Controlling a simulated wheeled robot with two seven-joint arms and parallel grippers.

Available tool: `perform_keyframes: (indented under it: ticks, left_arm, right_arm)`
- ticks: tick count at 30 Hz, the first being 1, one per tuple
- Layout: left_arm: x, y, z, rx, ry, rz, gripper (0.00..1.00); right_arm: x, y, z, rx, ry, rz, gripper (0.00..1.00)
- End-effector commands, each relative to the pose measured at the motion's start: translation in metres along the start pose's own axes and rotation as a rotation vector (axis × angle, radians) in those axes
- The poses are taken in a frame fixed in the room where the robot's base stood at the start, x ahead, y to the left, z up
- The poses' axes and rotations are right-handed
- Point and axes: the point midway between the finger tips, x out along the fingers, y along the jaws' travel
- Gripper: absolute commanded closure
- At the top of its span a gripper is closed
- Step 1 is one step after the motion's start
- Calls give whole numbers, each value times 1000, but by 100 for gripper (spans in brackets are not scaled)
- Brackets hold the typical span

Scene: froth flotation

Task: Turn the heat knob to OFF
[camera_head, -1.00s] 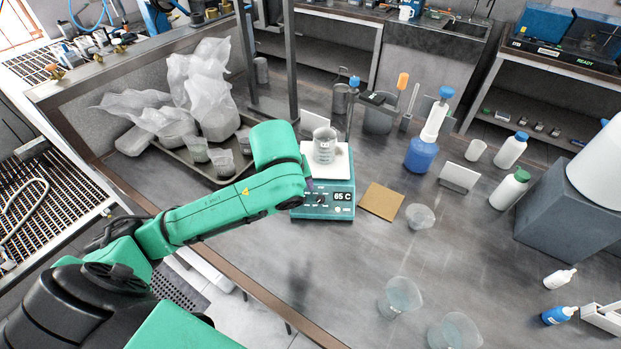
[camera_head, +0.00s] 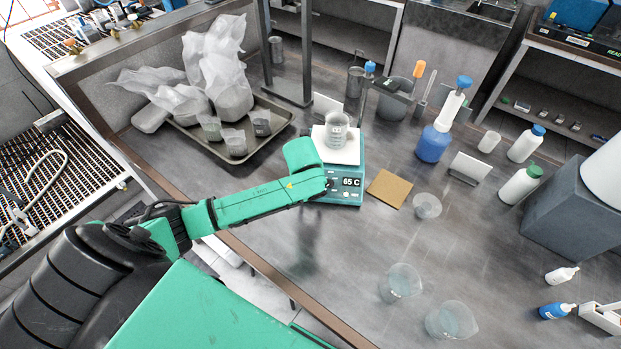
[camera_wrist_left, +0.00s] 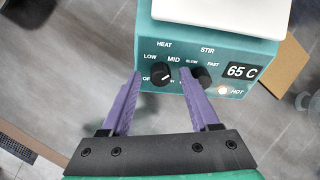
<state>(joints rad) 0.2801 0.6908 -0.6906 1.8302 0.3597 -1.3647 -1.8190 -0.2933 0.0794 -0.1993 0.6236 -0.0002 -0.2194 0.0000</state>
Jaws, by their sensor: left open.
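The teal hot plate (camera_head: 352,192) stands on the bench with a beaker (camera_head: 337,130) on its white top and a 65 C display. In the left wrist view its front panel shows the black heat knob (camera_wrist_left: 160,77) with LOW, MID and a partly covered OFF label around it. The knob's short white mark seems to slant toward the MID side. My left gripper (camera_wrist_left: 160,74) is open, its purple fingers on either side of the heat knob; contact cannot be told. Its right fingertip lies between this knob and the stir knob (camera_wrist_left: 202,77). In the head view my arm hides the knobs.
A brown square pad (camera_head: 389,188) lies right of the hot plate, with a small cup (camera_head: 427,206) beyond it. A tray (camera_head: 270,133) with bagged containers stands behind left. Two beakers (camera_head: 402,281) (camera_head: 452,320) stand at front right. The bench before the hot plate is clear.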

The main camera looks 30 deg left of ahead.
Motion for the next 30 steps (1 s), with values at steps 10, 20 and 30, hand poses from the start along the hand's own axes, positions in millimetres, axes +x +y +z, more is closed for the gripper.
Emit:
perform_keyframes:
  ticks: [10, 20, 30]
  left_arm:
    - [0, 0, 0, -1, 0, 0, 100]
    - [0, 0, 0, -44, 0, -7, 100]
    - [0, 2, 0, -254, 0, -44, 100]
  right_arm:
    - [0, -1, 7, -1, -12, -2, 50]
    - [0, -1, 8, -1, -12, -2, 50]
    - [0, -1, 7, -1, -12, -2, 50]
